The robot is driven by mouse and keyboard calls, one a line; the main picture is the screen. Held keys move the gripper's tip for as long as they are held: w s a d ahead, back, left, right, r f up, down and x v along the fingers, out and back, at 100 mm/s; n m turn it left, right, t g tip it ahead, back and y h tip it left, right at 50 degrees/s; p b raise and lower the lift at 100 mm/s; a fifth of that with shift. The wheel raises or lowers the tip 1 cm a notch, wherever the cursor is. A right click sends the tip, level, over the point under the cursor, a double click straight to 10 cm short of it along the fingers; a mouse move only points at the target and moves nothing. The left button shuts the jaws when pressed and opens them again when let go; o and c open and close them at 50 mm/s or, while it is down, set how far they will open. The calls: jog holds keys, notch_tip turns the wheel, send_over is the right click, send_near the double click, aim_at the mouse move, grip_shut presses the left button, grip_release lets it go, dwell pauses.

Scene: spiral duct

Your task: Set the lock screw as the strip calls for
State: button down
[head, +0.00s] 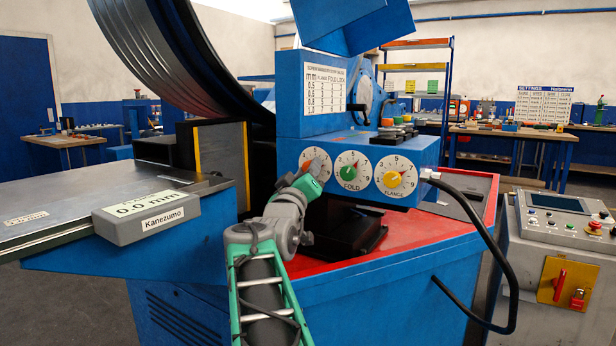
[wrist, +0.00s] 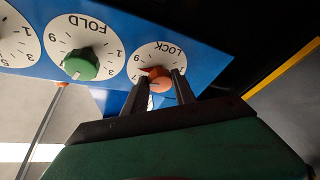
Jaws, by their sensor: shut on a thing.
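The lock dial (head: 312,161) is the leftmost of three white dials on the blue machine. In the wrist view the lock dial (wrist: 159,57) appears upside down, with an orange-red knob (wrist: 160,80). My gripper (wrist: 161,76) has one finger on each side of this knob and is shut on it. In the head view my gripper (head: 307,182) covers part of the lock dial. A settings chart (head: 325,89) on the machine has mm, flange, fold and lock columns. A grey box (head: 150,218) at left shows what looks like "0.0 mm"; the strip's thickness is not clearly readable.
The fold dial (head: 349,173) with a green knob and the flange dial (head: 396,176) with a yellow knob sit to the right. A black cable (head: 490,240) hangs at the machine's right. A control console (head: 565,235) stands further right.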

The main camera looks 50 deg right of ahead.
jog(key=c, duration=1)
grip_release()
jog(key=shift+c, duration=0.2)
jog(key=v, duration=0.7)
jog(key=shift+a+f, duration=0.15)
jog(key=shift+a, duration=0.2)
jog(key=shift+s, duration=0.15)
